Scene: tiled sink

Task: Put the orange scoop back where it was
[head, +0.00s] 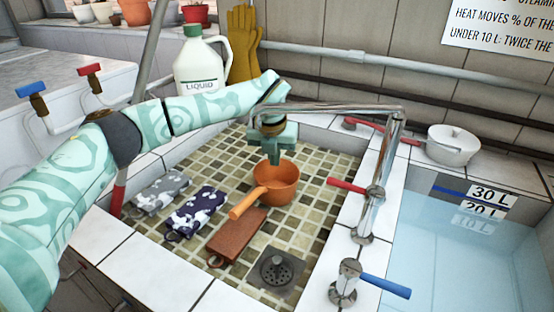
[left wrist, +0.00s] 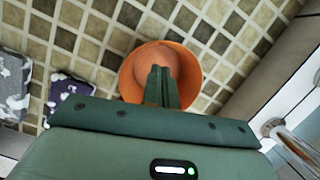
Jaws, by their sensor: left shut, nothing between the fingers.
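The orange scoop (head: 277,184) sits upright on the tiled floor of the sink, with its handle (head: 248,203) pointing toward the lower left. In the left wrist view the scoop (left wrist: 131,80) shows as a round bowl, its handle hidden behind my gripper. My left gripper (head: 274,160) is shut and empty, pointing down at the bowl. In the left wrist view its fingertips (left wrist: 160,72) lie in front of the bowl; I cannot tell whether they touch it. My right gripper is in neither view.
A water basin (head: 470,250) lies further right.

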